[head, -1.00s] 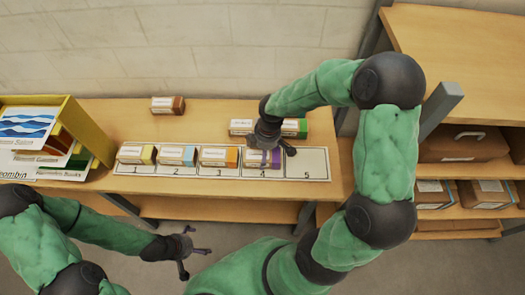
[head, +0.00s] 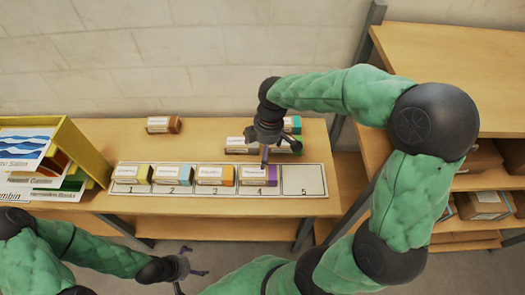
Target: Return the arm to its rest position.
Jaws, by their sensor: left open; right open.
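My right gripper (head: 266,152) is open and points down above the purple-ended box (head: 255,176) in slot 4 of the numbered board (head: 304,181). I cannot tell whether its fingers clear the box. Slots 1 to 3 hold a yellow-ended box (head: 134,174), a light-blue-ended box (head: 172,175) and an orange-ended box (head: 208,175). Slot 5 is empty. My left gripper (head: 190,266) is open and empty, low in front of the table. My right arm reaches in from the right.
A brown-ended box (head: 163,125) lies further left. A yellow holder with papers (head: 75,150) stands on the left. A shelf unit (head: 450,75) stands on the right.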

